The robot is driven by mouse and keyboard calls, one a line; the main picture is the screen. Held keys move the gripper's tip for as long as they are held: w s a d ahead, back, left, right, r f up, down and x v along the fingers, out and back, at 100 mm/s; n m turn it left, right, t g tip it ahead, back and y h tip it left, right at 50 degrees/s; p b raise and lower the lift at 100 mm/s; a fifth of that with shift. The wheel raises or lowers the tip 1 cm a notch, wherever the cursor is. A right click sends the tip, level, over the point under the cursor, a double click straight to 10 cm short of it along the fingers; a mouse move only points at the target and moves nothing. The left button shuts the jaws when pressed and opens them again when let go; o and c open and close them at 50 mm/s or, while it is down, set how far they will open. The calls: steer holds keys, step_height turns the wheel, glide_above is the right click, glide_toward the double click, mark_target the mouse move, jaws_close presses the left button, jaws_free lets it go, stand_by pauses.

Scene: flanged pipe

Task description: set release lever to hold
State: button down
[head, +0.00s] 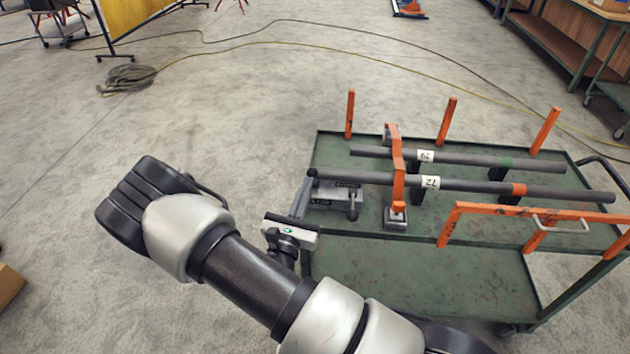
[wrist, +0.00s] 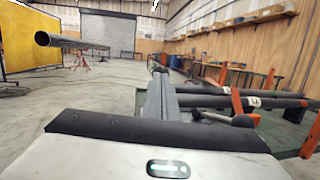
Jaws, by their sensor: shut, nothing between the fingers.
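A grey latch unit (head: 330,191) with dark label plates sits at the left end of the green cart. Its labels are too small to read. What appears to be the release lever (head: 353,210) is a short arm with a dark knob at the unit's right side, pointing toward the near side; a dark knob also shows in the wrist view (wrist: 243,120). My gripper (head: 311,176) is beside the cart's left end, its white body low and left of the unit. The grey fingers (wrist: 160,78) look closed together and empty. I cannot tell whether they touch the unit.
Two dark pipes (head: 460,186) lie along the cart (head: 420,265), with an orange bar (head: 397,165) across them. Orange posts (head: 447,120) and an orange rail (head: 540,210) stand around them. A dark pipe (wrist: 75,42) shows at the wrist view's left.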

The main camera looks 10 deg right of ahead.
steer(key=w+r+g+y+p, duration=0.1)
steer(key=p, duration=0.2)
steer(key=w+d+r+g+p, duration=0.1)
steer(key=w+r+g+p, duration=0.1)
steer(key=p, duration=0.2)
steer(key=w+r+g+y+p, duration=0.1)
steer(key=w+r+g+p, duration=0.1)
steer(key=p, duration=0.2)
steer(key=shift+w+d+n+y, duration=0.2)
steer(key=shift+d+n+y, duration=0.1)
steer(key=shift+d+n, duration=0.1)
steer(key=w+g, duration=0.1)
steer(key=w+d+g+p, duration=0.1)
steer(key=w, duration=0.1)
steer(key=shift+w+y, duration=0.15)
steer(key=shift+y, duration=0.25)
steer(key=shift+w+r, duration=0.15)
